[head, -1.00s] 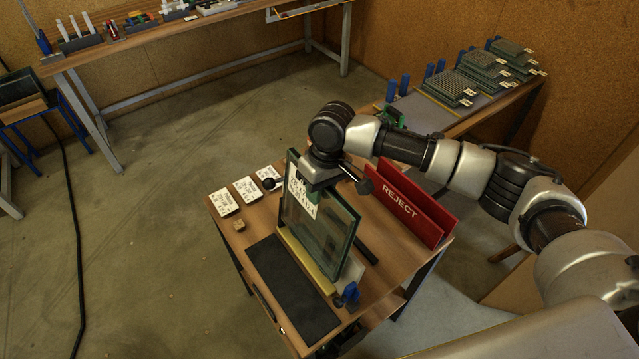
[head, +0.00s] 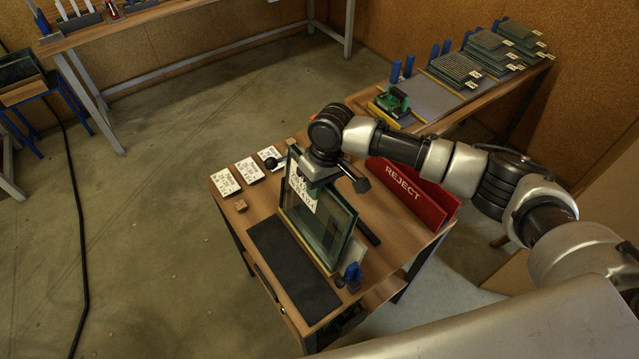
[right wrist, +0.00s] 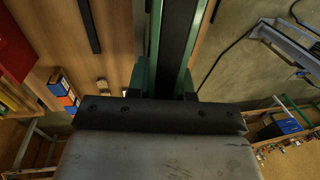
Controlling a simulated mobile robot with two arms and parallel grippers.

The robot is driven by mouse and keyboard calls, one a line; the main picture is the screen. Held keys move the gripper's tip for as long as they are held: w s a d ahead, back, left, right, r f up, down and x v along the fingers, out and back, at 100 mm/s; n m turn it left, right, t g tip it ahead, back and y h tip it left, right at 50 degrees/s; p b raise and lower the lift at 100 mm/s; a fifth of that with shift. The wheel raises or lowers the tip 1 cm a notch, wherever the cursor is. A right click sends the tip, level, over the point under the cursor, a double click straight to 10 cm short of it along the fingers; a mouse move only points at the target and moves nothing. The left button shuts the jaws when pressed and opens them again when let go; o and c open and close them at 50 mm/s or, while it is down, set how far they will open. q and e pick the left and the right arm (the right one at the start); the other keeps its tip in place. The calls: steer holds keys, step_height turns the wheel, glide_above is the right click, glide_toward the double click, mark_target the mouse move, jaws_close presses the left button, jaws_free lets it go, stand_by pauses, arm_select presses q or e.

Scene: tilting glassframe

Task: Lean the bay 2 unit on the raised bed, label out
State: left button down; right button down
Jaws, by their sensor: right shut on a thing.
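My right gripper (head: 318,180) is shut on the top edge of an upright glass unit (head: 335,222) in the head view. A white label (head: 301,190) with dark print is on the unit's face toward the left. The unit's lower edge is at a yellow strip (head: 328,268) beside a dark mat (head: 292,268) on the small wooden table; I cannot tell if it touches. In the right wrist view the unit (right wrist: 176,40) shows edge-on between the jaws (right wrist: 162,84). I cannot tell which part is the raised bed. My left gripper is out of view.
A red REJECT bin (head: 415,195) stands right of the unit. A blue clamp (head: 351,276) is near its lower corner. A back-right bench holds stacked units (head: 455,68) and a green tool (head: 392,101).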

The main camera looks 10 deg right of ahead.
steer(key=shift+a+f, duration=0.15)
steer(key=shift+f, duration=0.2)
stand_by(1.1)
steer(key=c, duration=0.9)
jaws_free()
steer(key=shift+s, duration=0.1)
steer(key=shift+f, duration=0.2)
steer(key=r+b, duration=0.1)
steer(key=r, duration=0.2)
steer(key=d+r+b, duration=0.1)
steer(key=r, duration=0.5)
steer(key=shift+w+d+r+b, duration=0.3)
steer(key=shift+w+r+b, duration=0.05)
steer(key=shift+b, duration=0.05)
steer(key=shift+d+r, duration=0.1)
steer(key=shift+r, duration=0.55)
